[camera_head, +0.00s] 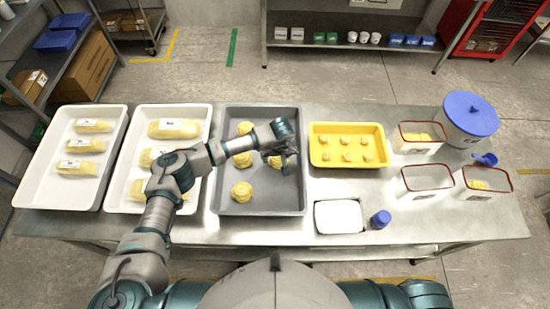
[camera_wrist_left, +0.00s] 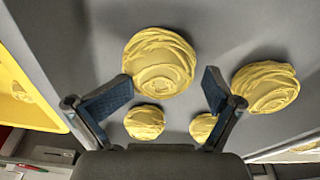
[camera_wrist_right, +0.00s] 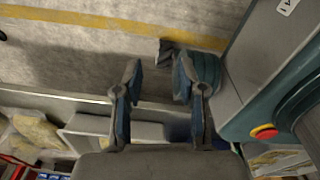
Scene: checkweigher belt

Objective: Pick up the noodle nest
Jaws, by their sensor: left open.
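Several yellow noodle nests lie apart in the grey tray (camera_head: 228,118). In the head view, one nest (camera_head: 245,128) is at the back, one (camera_head: 242,191) at the front, and one (camera_head: 275,162) is partly hidden by my left gripper (camera_head: 284,158). In the left wrist view, my left gripper (camera_wrist_left: 168,82) is open and empty above the tray. A large nest (camera_wrist_left: 158,62) lies just beyond and between its fingertips; another nest (camera_wrist_left: 265,88) is to the right, and two smaller-looking ones show between the fingers. My right gripper (camera_wrist_right: 157,72) is open and empty, away from the nests.
Two white trays (camera_head: 122,116) with wrapped yellow packs stand left of the grey tray. A yellow tray (camera_head: 347,127) with small pieces is at its right.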

